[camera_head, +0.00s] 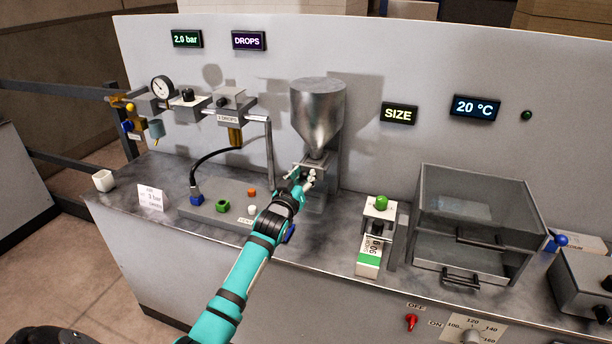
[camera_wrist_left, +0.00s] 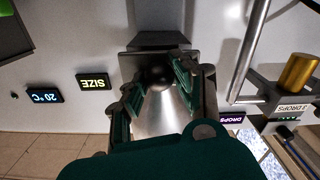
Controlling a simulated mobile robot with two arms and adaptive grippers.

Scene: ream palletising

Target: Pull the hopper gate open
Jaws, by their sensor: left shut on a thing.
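The steel hopper (camera_head: 318,115) is a cylinder with a cone below, mounted on the grey wall panel. My left gripper (camera_head: 309,178) is at the gate just under the cone's outlet, and its arm reaches up from the bottom of the head view. In the left wrist view the gripper's two fingers (camera_wrist_left: 157,86) are on either side of a dark round knob (camera_wrist_left: 158,74) on the front of the gate. The gripper is shut on this gate knob. The gate is mostly hidden by my fingers in the head view. My right gripper is not in view.
A valve and gauge assembly (camera_head: 230,103) with a bent pipe stands left of the hopper. Right of my arm are a green-knobbed stand (camera_head: 381,203) and a glass-topped cabinet (camera_head: 470,195). Some counter (camera_head: 333,236) between is clear.

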